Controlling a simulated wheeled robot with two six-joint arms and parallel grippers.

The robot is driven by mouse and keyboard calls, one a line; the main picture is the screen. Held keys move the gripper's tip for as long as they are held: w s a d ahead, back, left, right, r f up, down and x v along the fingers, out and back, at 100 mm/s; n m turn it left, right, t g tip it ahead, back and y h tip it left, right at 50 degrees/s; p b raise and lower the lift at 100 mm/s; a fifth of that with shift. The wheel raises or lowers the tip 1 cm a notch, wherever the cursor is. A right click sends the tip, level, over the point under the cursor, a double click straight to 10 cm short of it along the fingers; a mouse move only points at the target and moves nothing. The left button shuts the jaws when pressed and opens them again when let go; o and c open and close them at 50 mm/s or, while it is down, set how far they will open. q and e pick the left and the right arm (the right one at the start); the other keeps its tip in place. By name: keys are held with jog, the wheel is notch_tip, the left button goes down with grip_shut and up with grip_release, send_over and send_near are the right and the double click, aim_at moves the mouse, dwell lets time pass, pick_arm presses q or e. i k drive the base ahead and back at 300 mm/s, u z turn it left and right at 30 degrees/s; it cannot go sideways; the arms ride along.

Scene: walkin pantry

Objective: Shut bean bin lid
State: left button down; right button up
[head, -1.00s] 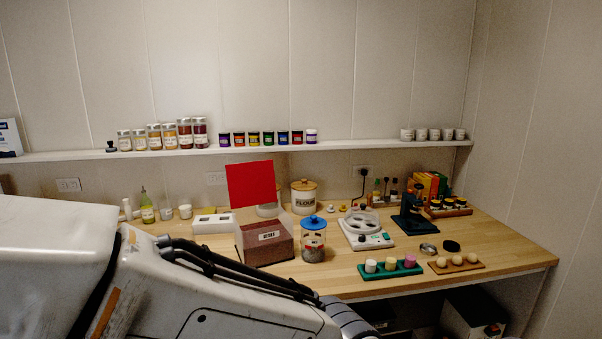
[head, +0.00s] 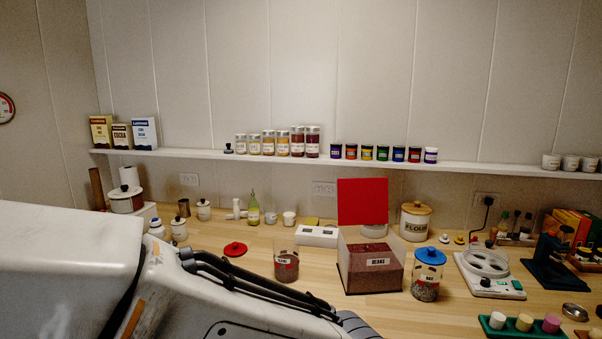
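The bean bin (head: 372,279) is a clear box of dark red beans with a "BEANS" label, standing on the wooden counter. Its red lid (head: 362,202) stands upright, open, at the back edge of the bin. My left arm comes in from the left across the lower part of the head view, but its gripper is outside the picture. My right gripper is not in the picture either.
A blue-lidded jar (head: 426,277) stands close to the bin's right side. An open jar (head: 286,263) is to its left, near a loose red round lid (head: 235,249). A flour canister (head: 415,222) and a white box (head: 317,236) stand behind.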

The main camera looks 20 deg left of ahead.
aim_at(361, 201)
jog(key=u, duration=0.3)
jog(key=i, duration=1.3)
jog(key=z, duration=0.45)
